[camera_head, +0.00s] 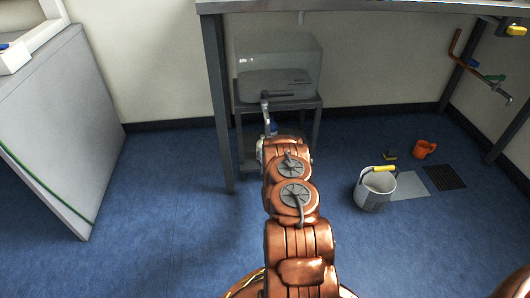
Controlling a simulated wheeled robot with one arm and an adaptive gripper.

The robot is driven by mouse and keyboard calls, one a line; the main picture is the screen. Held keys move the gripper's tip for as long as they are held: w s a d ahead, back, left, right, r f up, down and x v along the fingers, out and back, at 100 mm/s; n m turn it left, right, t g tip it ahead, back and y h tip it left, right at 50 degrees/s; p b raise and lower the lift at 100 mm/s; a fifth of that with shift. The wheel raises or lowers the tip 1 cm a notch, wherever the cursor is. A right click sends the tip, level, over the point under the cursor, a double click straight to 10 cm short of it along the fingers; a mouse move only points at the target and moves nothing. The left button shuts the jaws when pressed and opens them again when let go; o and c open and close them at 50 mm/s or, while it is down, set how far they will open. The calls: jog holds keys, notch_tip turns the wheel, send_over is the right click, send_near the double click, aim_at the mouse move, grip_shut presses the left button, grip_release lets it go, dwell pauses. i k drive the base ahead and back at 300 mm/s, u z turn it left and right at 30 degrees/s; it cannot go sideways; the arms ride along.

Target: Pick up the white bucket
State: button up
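The white bucket (370,196) stands upright on the blue floor, right of centre in the head view. Its yellow handle grip (384,168) lies at the far side of its open rim. My copper-coloured arm reaches forward up the middle of the view, left of the bucket and apart from it.
A light grey plate (409,186), a dark floor grate (446,177) and an orange mug (424,149) lie right of the bucket. A table (395,6) with metal legs spans above. A clear tank (300,62) stands on a stool behind my arm. A grey panel (68,125) stands at left.

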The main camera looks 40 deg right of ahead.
aim_at(375, 186)
jog(key=k, duration=1)
